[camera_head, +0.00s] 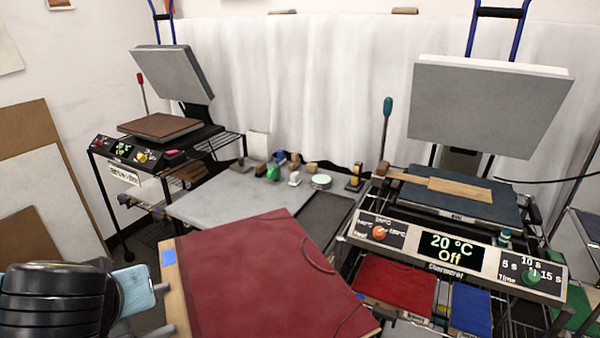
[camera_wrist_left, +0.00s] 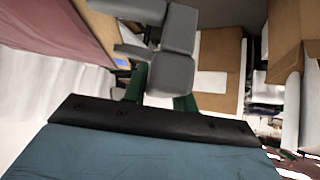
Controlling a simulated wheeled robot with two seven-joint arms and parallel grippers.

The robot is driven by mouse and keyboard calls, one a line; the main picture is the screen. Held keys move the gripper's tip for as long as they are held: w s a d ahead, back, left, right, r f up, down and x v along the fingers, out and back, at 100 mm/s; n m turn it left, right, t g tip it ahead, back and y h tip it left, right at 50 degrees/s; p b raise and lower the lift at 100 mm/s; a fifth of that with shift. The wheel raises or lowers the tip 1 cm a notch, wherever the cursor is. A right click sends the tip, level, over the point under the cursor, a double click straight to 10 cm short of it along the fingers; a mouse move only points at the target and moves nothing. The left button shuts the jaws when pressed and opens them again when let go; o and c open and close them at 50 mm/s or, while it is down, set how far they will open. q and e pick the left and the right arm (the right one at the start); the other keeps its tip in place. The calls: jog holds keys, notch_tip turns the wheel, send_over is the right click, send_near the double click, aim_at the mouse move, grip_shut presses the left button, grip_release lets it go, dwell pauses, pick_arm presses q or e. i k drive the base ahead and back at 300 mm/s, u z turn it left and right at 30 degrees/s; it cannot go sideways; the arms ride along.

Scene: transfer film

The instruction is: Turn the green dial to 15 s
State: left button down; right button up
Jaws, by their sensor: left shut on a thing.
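The green dial (camera_head: 531,279) is at the right end of the front panel on the right-hand press (camera_head: 495,98), in the head view. The marks 5 s, 10 s and 15 s stand around it. The picture is too small to tell which mark it points at. My left gripper (camera_head: 166,318) is at the lower left, left of the red board and far from the dial. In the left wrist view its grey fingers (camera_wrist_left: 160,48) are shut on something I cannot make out. My right gripper is not in view.
The panel also has an orange heat dial (camera_head: 379,232) and a display (camera_head: 451,250) reading 20 °C, Off. A large red board (camera_head: 255,275) lies between my left gripper and the press. A wooden paddle (camera_head: 460,189) lies on the press bed. A second press (camera_head: 172,74) stands back left.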

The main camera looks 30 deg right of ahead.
aim_at(531, 276)
jog(key=u, duration=0.15)
jog(key=k, duration=0.3)
jog(key=z, duration=2.4)
